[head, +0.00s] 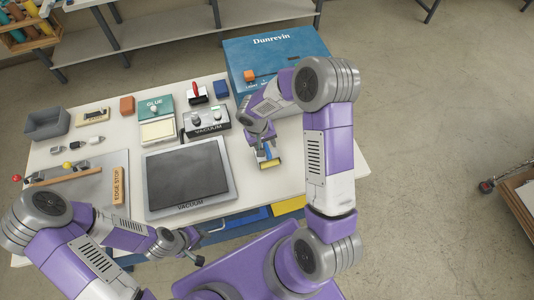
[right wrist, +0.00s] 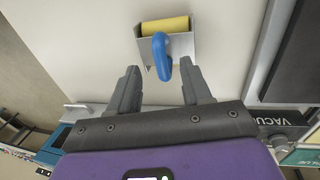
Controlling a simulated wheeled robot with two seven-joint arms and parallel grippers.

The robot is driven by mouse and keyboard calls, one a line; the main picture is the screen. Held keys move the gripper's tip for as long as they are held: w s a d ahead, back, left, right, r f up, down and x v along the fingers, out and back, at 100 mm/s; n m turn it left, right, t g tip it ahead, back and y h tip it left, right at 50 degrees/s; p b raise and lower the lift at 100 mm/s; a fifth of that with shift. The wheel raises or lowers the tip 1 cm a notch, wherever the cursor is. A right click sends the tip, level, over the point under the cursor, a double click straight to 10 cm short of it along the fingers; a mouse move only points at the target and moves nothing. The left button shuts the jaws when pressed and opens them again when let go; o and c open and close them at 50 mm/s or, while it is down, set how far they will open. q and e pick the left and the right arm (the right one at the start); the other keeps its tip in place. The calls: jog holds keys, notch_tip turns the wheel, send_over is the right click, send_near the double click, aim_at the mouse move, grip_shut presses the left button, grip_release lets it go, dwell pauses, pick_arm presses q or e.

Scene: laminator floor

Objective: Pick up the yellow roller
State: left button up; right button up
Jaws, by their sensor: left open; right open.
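The yellow roller (head: 270,163) lies on the white table in the head view, right of the black vacuum plate. In the right wrist view the yellow roller (right wrist: 165,25) sits in a metal holder (right wrist: 184,43), with a blue handle (right wrist: 161,57) pointing toward my gripper. My right gripper (right wrist: 160,85) is open, its two fingers apart with the end of the blue handle just ahead of the gap between them. In the head view my right gripper (head: 265,150) is over the roller and partly hides it. My left gripper (head: 196,244) is open and empty near the table's front edge.
The vacuum plate (head: 188,176) lies left of the roller, with the vacuum control box (head: 207,121) behind it. The blue Dunrevin machine (head: 290,50) stands at the back right. A block labelled edge stop (head: 119,190) and a grey bin (head: 47,123) are at left.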

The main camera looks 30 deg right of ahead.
aim_at(267, 149)
jog(key=f, duration=0.3)
jog(key=shift+w+d, duration=0.2)
jog(key=shift+d, duration=0.05)
jog(key=shift+s+d+f, duration=0.1)
jog(key=shift+s+f, duration=0.05)
jog(key=shift+s, duration=0.1)
jog(key=shift+w, duration=0.1)
jog(key=shift+c, duration=0.3)
jog(key=shift+c, duration=1.2)
grip_shut()
